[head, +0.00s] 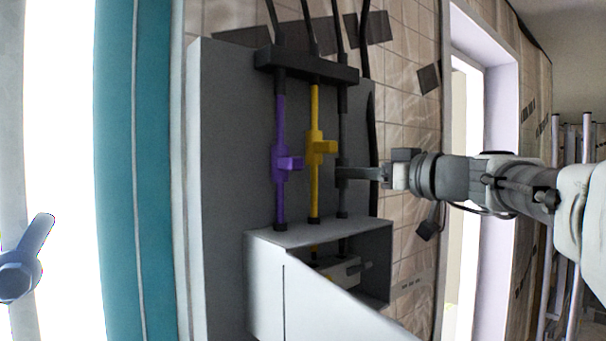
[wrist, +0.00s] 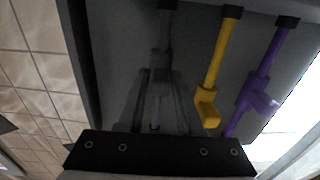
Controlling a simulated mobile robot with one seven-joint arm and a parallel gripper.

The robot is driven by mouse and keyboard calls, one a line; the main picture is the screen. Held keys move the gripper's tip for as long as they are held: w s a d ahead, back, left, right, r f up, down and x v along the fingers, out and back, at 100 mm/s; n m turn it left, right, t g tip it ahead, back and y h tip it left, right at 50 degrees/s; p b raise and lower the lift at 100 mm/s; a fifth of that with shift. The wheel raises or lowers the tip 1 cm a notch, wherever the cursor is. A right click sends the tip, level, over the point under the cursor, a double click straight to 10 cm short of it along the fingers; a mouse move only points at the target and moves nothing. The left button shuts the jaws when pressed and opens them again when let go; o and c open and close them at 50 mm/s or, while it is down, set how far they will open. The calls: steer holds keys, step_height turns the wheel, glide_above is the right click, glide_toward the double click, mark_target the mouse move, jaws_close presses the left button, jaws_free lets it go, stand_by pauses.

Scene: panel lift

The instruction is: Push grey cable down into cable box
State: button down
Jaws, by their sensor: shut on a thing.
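The grey cable (head: 343,112) hangs upright at the right of a row of three, beside the yellow cable (head: 315,110) and the purple cable (head: 280,120). My gripper (head: 352,173) reaches in from the right and is shut on the grey cable's middle. The cable box (head: 262,240) is below, with the cables' dark lower ends at its top face; I cannot tell how deep the grey one sits. In the wrist view, the grey cable (wrist: 166,32) runs between my dim fingertips (wrist: 160,75), which partly hide it.
A dark bar (head: 305,66) holds the cables at the top, in front of a grey back panel (head: 230,130). The box's front is partly open, with small fittings inside. The yellow cable's handle (head: 325,147) sticks out close to my gripper's left.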

mark_target(356, 221)
steer(key=shift+f+b, duration=2.1)
steer(key=shift+b, duration=0.45)
steer(key=shift+f, duration=0.1)
steer(key=c, duration=0.7)
jaws_free()
steer(key=shift+r, duration=0.2)
steer(key=b+v, duration=0.2)
steer(key=v, duration=1.5)
steer(key=shift+s+d+b, duration=0.15)
steer(key=shift+b, duration=0.25)
